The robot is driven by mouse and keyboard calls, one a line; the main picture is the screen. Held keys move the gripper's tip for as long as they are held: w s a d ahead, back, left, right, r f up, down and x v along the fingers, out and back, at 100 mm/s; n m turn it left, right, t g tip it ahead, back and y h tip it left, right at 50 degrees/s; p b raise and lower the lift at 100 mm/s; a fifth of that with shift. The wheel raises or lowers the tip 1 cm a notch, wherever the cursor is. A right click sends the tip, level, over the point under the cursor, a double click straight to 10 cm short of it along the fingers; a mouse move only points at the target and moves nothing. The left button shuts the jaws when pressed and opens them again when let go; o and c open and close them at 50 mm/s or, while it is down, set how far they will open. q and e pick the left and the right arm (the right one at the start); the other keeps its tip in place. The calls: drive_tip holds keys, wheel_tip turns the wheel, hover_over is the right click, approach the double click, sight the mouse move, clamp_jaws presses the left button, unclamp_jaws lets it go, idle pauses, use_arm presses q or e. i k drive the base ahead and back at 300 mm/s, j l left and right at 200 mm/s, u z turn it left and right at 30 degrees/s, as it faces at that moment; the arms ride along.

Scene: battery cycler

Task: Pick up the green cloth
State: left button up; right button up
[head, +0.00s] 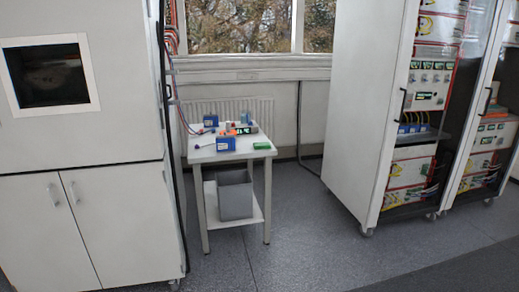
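A small flat green item (262,146), which looks like the green cloth, lies on top of the white side table near its right edge. The table stands some way off, below the window. The item is too small in view to make out folds. Neither of my grippers shows in the head view.
The white table (205,156) also holds blue boxes (225,143) and small tools, with a grey bin (235,195) on its lower shelf. A white cabinet (110,140) stands at left, equipment racks (370,100) at right. The grey floor (310,240) between is clear.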

sight(258, 145)
drive_tip(key=i, duration=2.45)
